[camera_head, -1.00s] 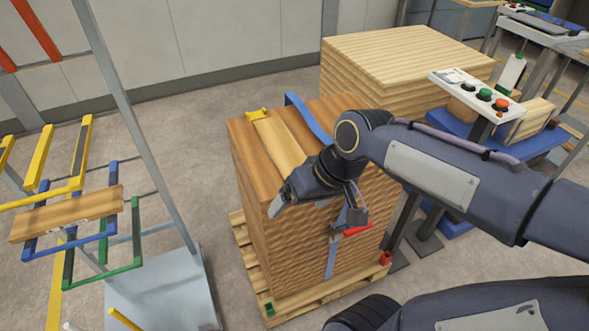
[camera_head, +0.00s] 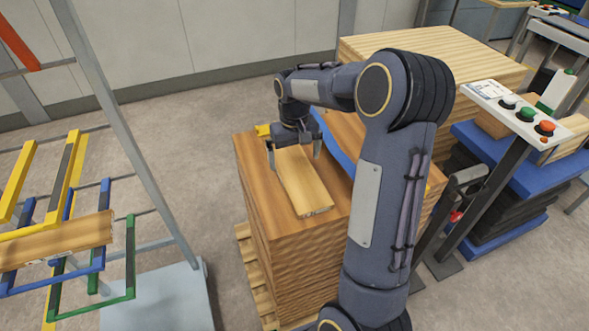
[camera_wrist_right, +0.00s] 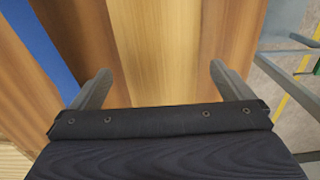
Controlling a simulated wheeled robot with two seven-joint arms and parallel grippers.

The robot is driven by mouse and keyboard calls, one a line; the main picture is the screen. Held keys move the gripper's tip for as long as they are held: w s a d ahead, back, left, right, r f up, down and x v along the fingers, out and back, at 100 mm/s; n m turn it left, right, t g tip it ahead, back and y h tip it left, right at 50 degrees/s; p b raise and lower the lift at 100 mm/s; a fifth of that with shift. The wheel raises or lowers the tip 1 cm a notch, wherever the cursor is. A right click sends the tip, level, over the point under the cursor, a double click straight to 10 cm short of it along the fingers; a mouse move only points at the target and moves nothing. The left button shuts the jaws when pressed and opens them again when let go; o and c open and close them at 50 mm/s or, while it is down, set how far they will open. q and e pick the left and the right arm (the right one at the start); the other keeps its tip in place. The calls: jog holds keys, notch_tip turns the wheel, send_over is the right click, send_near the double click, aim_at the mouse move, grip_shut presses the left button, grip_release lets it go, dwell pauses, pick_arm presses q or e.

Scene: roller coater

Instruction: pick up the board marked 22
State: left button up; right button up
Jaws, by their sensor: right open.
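A light-coloured board (camera_head: 305,185) lies on top of the stack of darker boards (camera_head: 262,195), with a small label at its near end that is too small to read. It also shows in the wrist view as the paler strip (camera_wrist_right: 160,40). My right gripper (camera_head: 293,152) is open over the far part of this board, with one finger on each side of it. In the wrist view the open fingers (camera_wrist_right: 158,75) frame the strip. I cannot tell whether the fingertips touch the wood. My left gripper is out of view.
A blue strap (camera_head: 338,150) lies beside the board on the stack, and a yellow piece (camera_head: 263,130) sits at the far edge. A rack (camera_head: 130,250) holding another board (camera_head: 60,240) stands left. A button panel (camera_head: 520,108) and a larger stack (camera_head: 430,65) are right.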

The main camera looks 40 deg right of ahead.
aim_at(295, 167)
jog(key=shift+f, duration=1.6)
jog(key=shift+c, duration=0.4)
jog(key=c, duration=1)
jog(key=shift+o, duration=0.2)
jog(key=shift+r, duration=0.1)
